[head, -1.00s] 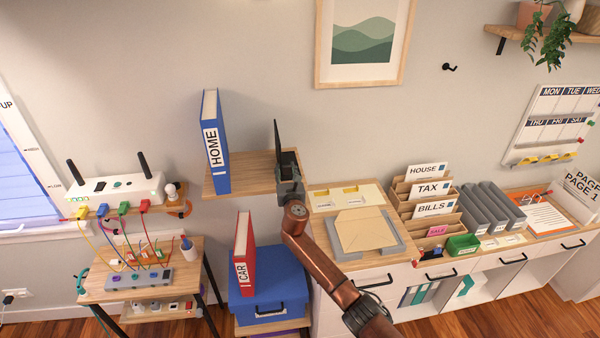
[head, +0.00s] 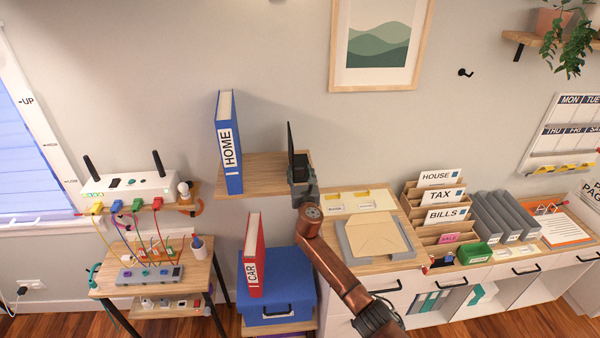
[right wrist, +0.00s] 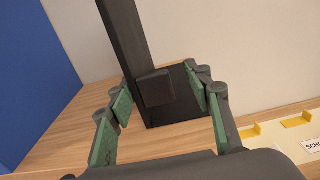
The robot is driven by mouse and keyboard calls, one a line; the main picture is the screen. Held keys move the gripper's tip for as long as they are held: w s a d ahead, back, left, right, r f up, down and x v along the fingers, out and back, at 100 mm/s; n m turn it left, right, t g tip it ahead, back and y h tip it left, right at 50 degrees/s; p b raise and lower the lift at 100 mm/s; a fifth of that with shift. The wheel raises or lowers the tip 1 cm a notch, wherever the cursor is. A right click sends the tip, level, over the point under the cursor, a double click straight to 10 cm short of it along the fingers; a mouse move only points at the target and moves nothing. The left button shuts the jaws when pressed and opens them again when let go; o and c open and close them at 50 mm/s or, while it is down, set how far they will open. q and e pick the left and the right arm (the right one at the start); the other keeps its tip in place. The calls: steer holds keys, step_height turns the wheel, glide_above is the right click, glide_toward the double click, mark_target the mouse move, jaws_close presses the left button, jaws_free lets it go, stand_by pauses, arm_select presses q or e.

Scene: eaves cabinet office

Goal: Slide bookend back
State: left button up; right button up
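The black bookend (head: 290,139) stands upright at the right end of the wooden wall shelf (head: 262,180). In the right wrist view its tall dark upright (right wrist: 124,45) rises from a flat base, with a small square block (right wrist: 155,88) low on its near face. My right gripper (head: 302,178) is at the shelf's right end, at the bookend. In the wrist view its green-padded fingers (right wrist: 163,90) are apart, one on each side of the block, with visible gaps. The blue HOME binder (head: 228,142) stands at the left of the shelf, apart from the bookend. My left gripper is out of view.
Bare shelf lies between binder and bookend. Below are a red CAR binder (head: 254,255) and a blue box (head: 285,288). At right is a desk with a grey tray (head: 349,245) and file sorter (head: 412,210). A router (head: 130,187) is at left.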

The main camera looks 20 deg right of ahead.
steer(key=shift+f, duration=0.1)
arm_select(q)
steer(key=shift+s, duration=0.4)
arm_select(e)
steer(key=s+a, duration=0.2)
steer(key=s, duration=1)
steer(key=shift+a, duration=0.15)
steer(key=shift+w, duration=0.1)
